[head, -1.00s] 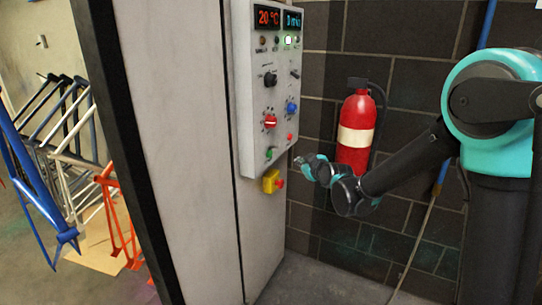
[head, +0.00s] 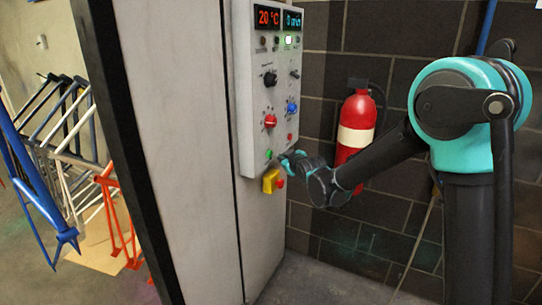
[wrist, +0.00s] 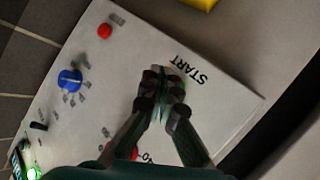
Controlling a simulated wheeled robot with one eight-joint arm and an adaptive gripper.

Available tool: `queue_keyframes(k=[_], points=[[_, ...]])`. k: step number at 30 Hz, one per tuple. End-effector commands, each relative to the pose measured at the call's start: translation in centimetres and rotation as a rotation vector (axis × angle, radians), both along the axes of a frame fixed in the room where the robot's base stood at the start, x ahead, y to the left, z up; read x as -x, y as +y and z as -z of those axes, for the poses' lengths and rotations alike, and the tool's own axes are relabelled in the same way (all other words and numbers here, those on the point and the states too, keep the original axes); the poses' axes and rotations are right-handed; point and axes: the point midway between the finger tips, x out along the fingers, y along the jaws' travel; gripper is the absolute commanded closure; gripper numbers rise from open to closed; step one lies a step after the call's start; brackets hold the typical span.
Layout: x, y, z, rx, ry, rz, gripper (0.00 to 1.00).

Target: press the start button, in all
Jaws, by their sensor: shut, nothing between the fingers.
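The control panel (head: 255,110) is a grey box on the side of the booth. The green start button (head: 269,154) is low on its face, near the bottom edge. My gripper (head: 284,159) is shut and empty, just to the right of the button in the head view. In the wrist view my closed fingertips (wrist: 166,76) lie over the spot beside the START label (wrist: 189,70) and cover most or all of the button. I cannot tell whether the fingertips touch it.
A yellow box with a red button (head: 271,181) sits just below the panel. A red knob (head: 270,121), a blue knob (head: 292,108) and a small red button (wrist: 104,31) are close by. A red fire extinguisher (head: 357,125) hangs on the wall behind my arm.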

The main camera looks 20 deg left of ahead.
Motion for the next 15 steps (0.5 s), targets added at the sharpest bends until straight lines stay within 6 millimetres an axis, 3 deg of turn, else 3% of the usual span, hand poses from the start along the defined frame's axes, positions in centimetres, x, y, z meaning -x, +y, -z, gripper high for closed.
queue_keyframes(k=[6, 15], points=[[-0.11, 1.19, -0.02, 0.0, 0.0, 0.0, 1.0], [-0.11, 1.32, -0.01, 0.0, 0.0, 0.0, 1.0]])
